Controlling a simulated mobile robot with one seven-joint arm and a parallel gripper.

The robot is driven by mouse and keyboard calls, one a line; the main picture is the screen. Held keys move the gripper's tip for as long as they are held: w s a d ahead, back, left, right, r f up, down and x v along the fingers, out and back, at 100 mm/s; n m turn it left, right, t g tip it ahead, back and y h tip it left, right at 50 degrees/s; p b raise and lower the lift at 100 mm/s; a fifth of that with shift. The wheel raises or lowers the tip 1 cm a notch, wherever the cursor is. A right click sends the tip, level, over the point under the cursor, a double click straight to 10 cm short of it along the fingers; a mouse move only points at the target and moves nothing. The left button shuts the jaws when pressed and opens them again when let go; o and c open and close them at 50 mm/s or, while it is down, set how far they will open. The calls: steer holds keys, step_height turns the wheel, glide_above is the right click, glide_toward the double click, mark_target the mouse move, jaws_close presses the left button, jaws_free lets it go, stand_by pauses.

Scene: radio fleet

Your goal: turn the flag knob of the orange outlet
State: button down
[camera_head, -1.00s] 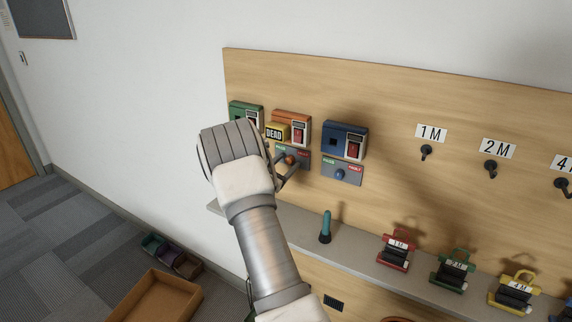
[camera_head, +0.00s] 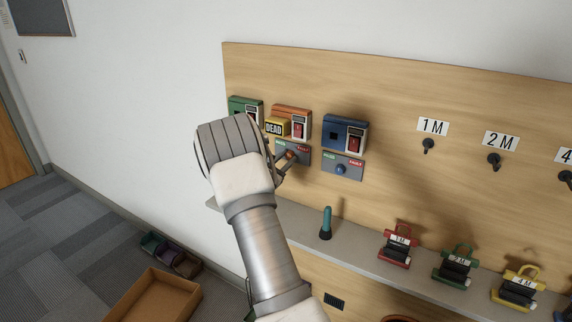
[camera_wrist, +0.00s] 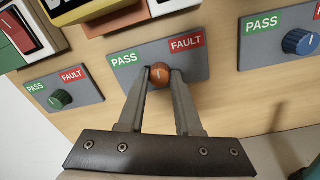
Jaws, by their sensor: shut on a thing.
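The orange outlet (camera_head: 293,116) is on the wooden board in the head view, with a yellow DEAD tag (camera_head: 275,129) on its left part. Below it is a grey plate (camera_wrist: 195,66) with a green PASS label on the left and a red FAULT label on the right. The round orange flag knob (camera_wrist: 160,76) sits on this plate between the labels. My gripper (camera_wrist: 161,78) is shut on the knob, one finger on each side. In the head view my gripper (camera_head: 288,158) partly hides the knob and plate.
A green outlet (camera_head: 244,108) is at the left and a blue outlet (camera_head: 340,133) at the right, each with its own knob plate. A shelf (camera_head: 358,252) below holds a teal object (camera_head: 326,224) and several coloured devices. An open box (camera_head: 155,298) is on the floor.

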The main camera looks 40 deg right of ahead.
steer(key=m+b, duration=0.2)
steer(key=b, duration=0.2)
steer(key=m+b, duration=0.2)
steer(key=b, duration=0.2)
steer(key=m+b, duration=0.2)
steer(key=b, duration=0.2)
steer(key=shift+f+m, duration=0.3)
steer(key=shift+f, duration=0.05)
steer(key=shift+r+m+b, duration=0.15)
steer(key=shift+m+b, duration=0.45)
steer(key=shift+b, duration=0.25)
steer(key=shift+r, duration=0.15)
steer(key=c, duration=0.6)
jaws_free()
steer(key=shift+a, duration=0.1)
steer(key=p+v, duration=0.2)
steer(key=v, duration=1.5)
steer(key=shift+a, duration=0.2)
